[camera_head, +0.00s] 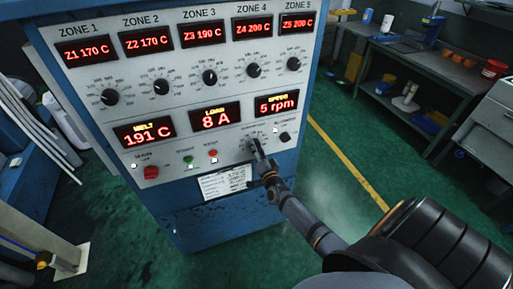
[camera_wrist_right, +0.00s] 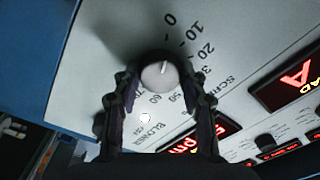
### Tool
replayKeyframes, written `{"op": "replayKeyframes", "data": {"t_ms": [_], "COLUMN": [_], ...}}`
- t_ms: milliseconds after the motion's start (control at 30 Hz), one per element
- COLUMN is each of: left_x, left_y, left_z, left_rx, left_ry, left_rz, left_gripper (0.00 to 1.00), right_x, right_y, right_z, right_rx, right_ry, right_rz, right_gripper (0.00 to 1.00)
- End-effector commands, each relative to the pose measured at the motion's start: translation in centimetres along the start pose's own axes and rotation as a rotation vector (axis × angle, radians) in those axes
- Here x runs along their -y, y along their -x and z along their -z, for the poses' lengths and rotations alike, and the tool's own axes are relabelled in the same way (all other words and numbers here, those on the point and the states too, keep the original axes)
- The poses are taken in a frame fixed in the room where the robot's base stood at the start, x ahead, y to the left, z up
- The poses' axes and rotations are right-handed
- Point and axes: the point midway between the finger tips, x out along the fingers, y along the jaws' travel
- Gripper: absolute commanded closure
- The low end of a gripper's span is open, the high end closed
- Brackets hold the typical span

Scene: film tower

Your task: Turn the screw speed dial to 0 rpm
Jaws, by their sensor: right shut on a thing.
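The screw speed dial (camera_wrist_right: 157,76) is a round grey knob with a white pointer line, on the pale panel of the control cabinet (camera_head: 222,178). In the right wrist view its pointer is aimed up, near the 0 end of the scale, between 0 and 10. The speed display (camera_head: 276,104) reads 5 rpm. My right gripper (camera_head: 256,147) is at the panel and mostly hides the dial in the head view. In the right wrist view my right gripper (camera_wrist_right: 160,78) has one finger on each side of the dial, shut on it. My left gripper is out of view.
A black blower knob (camera_head: 285,137) sits close right of the dial. The red main switch (camera_head: 151,172), green button (camera_head: 189,160) and red button (camera_head: 213,154) are to the left. A workbench (camera_head: 440,68) stands at right beyond clear green floor.

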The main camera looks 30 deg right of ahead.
Motion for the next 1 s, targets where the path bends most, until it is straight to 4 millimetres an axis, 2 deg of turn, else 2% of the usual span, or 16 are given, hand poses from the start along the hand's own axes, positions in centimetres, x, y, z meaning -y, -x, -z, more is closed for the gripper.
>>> {"op": "replayKeyframes", "data": {"t_ms": [300,733,767,900,1000], "left_x": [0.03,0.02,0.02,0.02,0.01], "left_y": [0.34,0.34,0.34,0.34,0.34], "left_z": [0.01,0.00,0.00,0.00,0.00], "left_rx": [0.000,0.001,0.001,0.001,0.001], "left_ry": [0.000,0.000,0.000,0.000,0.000], "left_rz": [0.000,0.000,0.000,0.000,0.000], "left_gripper": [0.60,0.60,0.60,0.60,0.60], "right_x": [-0.11,-0.14,-0.14,-0.11,-0.08], "right_y": [0.06,0.06,0.07,0.05,0.03], "right_z": [-0.06,-0.06,-0.06,-0.04,-0.02], "right_rx": [0.005,0.005,0.005,0.005,0.004], "right_ry": [0.075,0.083,0.083,0.082,0.081], "right_rz": [0.000,0.001,0.001,0.002,0.002], "right_gripper": [0.89,0.89,0.55,0.36,0.35]}}
